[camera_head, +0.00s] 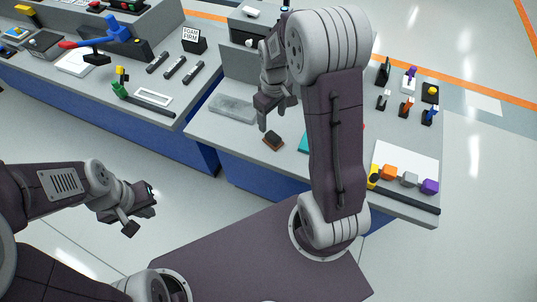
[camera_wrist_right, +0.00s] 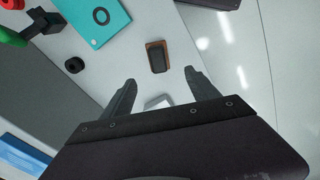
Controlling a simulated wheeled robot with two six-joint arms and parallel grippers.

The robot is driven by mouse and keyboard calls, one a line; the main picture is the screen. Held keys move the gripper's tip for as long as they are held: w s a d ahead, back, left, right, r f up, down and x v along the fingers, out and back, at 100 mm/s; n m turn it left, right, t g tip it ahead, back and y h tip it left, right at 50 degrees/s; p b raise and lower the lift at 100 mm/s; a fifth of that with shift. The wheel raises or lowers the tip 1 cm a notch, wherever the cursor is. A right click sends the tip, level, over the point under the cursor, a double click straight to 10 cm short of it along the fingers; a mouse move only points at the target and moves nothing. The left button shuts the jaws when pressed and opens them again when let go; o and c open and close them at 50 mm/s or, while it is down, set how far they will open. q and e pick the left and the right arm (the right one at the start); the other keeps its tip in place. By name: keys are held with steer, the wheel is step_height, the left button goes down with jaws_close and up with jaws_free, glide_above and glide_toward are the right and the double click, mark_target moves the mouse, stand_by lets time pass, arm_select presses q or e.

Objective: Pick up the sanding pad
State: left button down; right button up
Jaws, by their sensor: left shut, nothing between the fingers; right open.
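The sanding pad, a small dark block with a brown edge (camera_head: 273,141), lies on the grey worktop near its front edge. It also shows in the right wrist view (camera_wrist_right: 157,56), just beyond the fingertips and roughly between their lines. My right gripper (camera_head: 275,112) is open and empty, above the worktop and a little behind the pad in the head view; its two spread fingers show in the right wrist view (camera_wrist_right: 160,79). My left gripper (camera_head: 140,212) is shut and empty, over the floor in front of the benches.
A teal item (camera_wrist_right: 95,18) lies beside the pad, partly hidden by my right arm in the head view. A grey slab (camera_head: 232,108) lies to the left. Colored blocks (camera_head: 409,180) stand at the right. The worktop's front edge is close to the pad.

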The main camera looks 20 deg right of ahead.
mark_target(273, 136)
steer(key=shift+s+d+f, duration=0.25)
steer(key=shift+s+f, duration=0.05)
steer(key=shift+f, duration=0.35)
steer(key=shift+w+d+f+g, duration=0.2)
steer(key=shift+w+f, duration=0.15)
steer(key=shift+f, duration=0.2)
steer(key=shift+w+d+f+g, duration=0.1)
steer(key=shift+w+f+g, duration=0.15)
steer(key=shift+f, duration=0.25)
steer(key=shift+s+f, duration=0.2)
steer(key=shift+f, duration=0.35)
steer(key=shift+s+f, duration=0.15)
steer(key=shift+f, duration=0.4)
steer(key=shift+s+f, duration=0.1)
steer(key=shift+f, duration=0.2)
steer(key=f, duration=0.5)
steer(key=shift+w+a+f+b, duration=0.1)
steer(key=shift+w+a+b, duration=0.1)
steer(key=shift+w+b, duration=0.1)
jaws_close()
arm_select(q)
steer(key=shift+w+a+f, duration=0.1)
steer(key=shift+w+f, duration=0.25)
steer(key=shift+f, duration=0.2)
